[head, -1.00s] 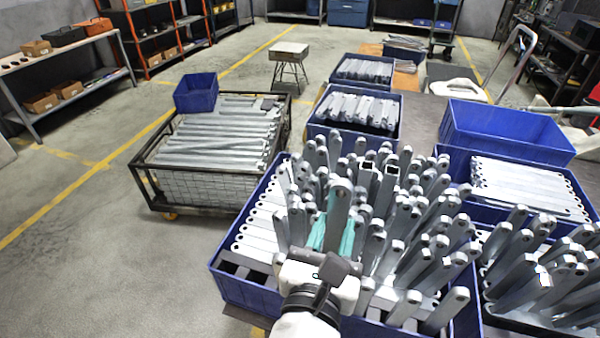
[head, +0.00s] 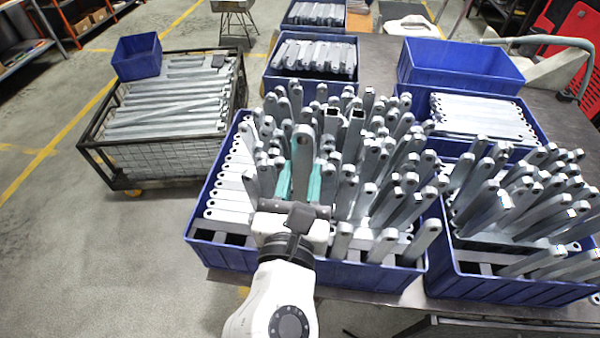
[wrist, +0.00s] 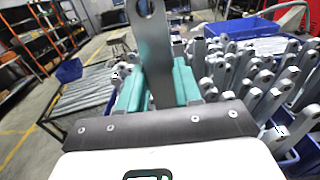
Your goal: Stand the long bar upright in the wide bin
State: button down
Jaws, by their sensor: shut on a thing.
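My gripper (head: 299,185) is over the near left part of the wide blue bin (head: 222,255) in the head view. Its teal fingers are shut on the long bar (head: 302,150), a flat grey metal bar with a hole near its top end. The bar stands about upright between the fingers. In the wrist view the bar (wrist: 155,55) rises between the teal fingers (wrist: 158,88). Its lower end is hidden behind my gripper, so I cannot tell whether it touches the bin floor. Many similar bars (head: 375,160) stand upright or leaning in the bin, close to the right of my gripper.
Flat bars (head: 230,180) lie along the bin's left side. Another blue bin (head: 490,285) of leaning bars stands at right. An empty blue bin (head: 460,65) is behind. A wire cart (head: 165,155) with bars and a small blue box (head: 137,57) stands left. The floor at left is clear.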

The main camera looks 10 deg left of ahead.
notch_tip(320, 180, down, 15)
jog(key=b, duration=1.3)
dwell(1.0)
jog(key=c, duration=0.7)
grip_release()
jog(key=shift+f, duration=0.1)
jog(key=s, duration=1.1)
jog(key=shift+a+b, duration=0.2)
jog(key=shift+b, duration=0.2)
jog(key=shift+w, duration=0.1)
